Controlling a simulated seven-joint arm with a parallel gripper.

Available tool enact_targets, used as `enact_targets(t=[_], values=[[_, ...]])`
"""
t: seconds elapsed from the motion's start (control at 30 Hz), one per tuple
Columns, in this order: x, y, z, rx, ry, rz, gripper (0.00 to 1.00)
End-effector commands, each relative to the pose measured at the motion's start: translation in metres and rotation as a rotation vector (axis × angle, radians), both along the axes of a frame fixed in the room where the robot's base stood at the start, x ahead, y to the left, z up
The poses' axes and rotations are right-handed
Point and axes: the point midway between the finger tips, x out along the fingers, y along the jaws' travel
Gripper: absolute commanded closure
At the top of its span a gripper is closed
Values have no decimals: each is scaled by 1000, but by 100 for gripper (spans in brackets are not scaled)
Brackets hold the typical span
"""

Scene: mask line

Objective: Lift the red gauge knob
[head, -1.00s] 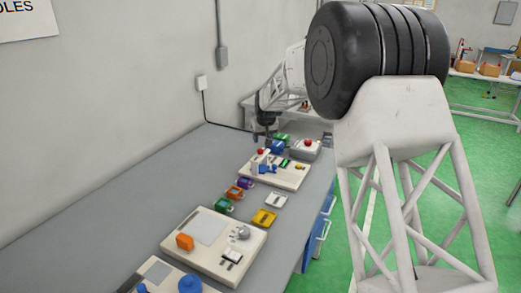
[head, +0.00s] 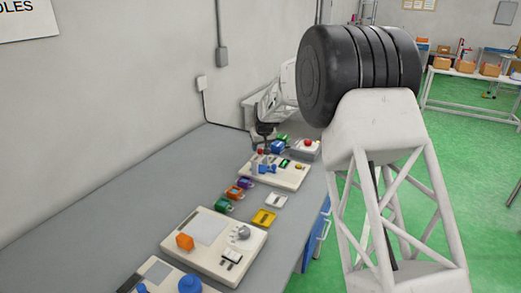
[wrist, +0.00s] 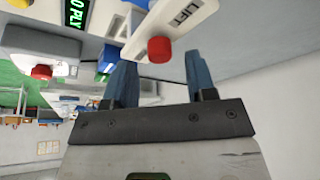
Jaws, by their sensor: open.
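The red gauge knob (wrist: 160,48) shows in the wrist view in front of my open gripper (wrist: 157,62), beside a white strip labelled "LIFT" (wrist: 183,14). The knob lies between the lines of the two blue fingers, near their tips. I cannot tell how deep it sits between them. In the head view the red knob (head: 261,152) is small, on the white board (head: 287,181) at the far part of the bench. My gripper (head: 264,137) is just above it there, dark and small. Nothing is held.
A second red button (wrist: 41,72) sits on a separate box (head: 305,152). Blue, green and yellow parts stand on the white board. Several small coloured trays, such as a yellow one (head: 264,218), lie nearer. The left of the grey bench (head: 110,200) is clear.

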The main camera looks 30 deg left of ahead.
Motion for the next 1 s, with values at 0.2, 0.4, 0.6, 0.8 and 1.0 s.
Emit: enact_targets(t=[0.2,0.4,0.6,0.8,1.0], values=[[5,5,-16,0,0,0,49],[6,6,-20,1,-1,0,49],[6,6,-21,1,-1,0,49],[6,6,-21,1,-1,0,70],[6,6,-21,1,-1,0,100]])
